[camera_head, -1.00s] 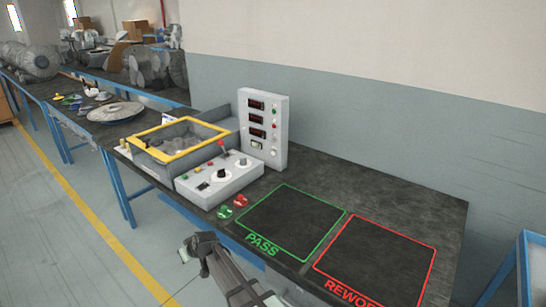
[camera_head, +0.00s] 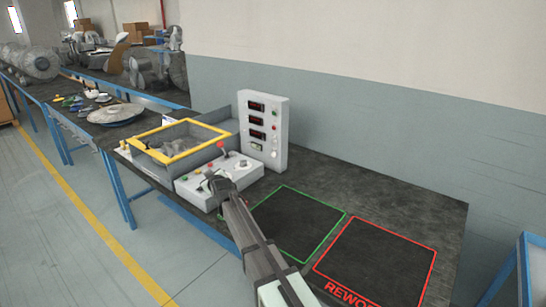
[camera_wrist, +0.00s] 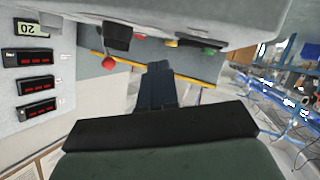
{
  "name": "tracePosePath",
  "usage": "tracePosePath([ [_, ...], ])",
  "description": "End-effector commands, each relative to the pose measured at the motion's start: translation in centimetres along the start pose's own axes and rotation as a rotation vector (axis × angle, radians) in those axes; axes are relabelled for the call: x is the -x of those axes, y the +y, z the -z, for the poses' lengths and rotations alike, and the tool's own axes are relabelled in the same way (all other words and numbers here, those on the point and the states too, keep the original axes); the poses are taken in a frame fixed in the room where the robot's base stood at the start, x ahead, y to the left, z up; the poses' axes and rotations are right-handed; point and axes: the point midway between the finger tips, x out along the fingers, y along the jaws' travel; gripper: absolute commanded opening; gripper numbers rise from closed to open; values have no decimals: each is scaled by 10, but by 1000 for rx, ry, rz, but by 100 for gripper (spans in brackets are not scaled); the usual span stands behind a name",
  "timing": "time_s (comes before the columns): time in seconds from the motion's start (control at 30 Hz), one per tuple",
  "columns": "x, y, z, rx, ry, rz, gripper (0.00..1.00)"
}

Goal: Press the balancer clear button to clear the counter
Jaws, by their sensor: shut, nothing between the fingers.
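The upright white balancer panel (camera_head: 281,127) stands on the bench with dark red-digit displays, a pale counter display (camera_head: 257,147) and small side buttons, including a white one (camera_head: 274,154). I cannot tell which is the clear button. In the wrist view the pale counter display (camera_wrist: 31,28) appears upside down. My gripper (camera_head: 216,177) is shut and empty, over the front of the low white control box (camera_head: 245,179) and apart from the upright panel. In the wrist view the shut fingers (camera_wrist: 158,68) point toward the yellow-edged tub, with the control box above.
The control box carries a red-topped lever (camera_head: 220,145) and several coloured buttons. The yellow-rimmed tub (camera_head: 160,130) stands behind it. A green-outlined area (camera_head: 300,225) and a red-outlined REWORK area (camera_head: 375,260) are empty on the right.

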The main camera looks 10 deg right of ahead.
Motion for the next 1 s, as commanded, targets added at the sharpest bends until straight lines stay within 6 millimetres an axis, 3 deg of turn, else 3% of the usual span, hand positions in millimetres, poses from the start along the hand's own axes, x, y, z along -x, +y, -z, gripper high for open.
tracePosePath([
  [0.03,-3,20,-5,19,2,-30,0],
  [0.27,-8,100,-26,137,3,-155,0],
  [0.43,-18,157,-50,318,-74,-225,0],
  [0.7,-33,180,-80,596,-292,-218,0],
  [1.0,-34,186,-87,665,-355,-214,0],
])
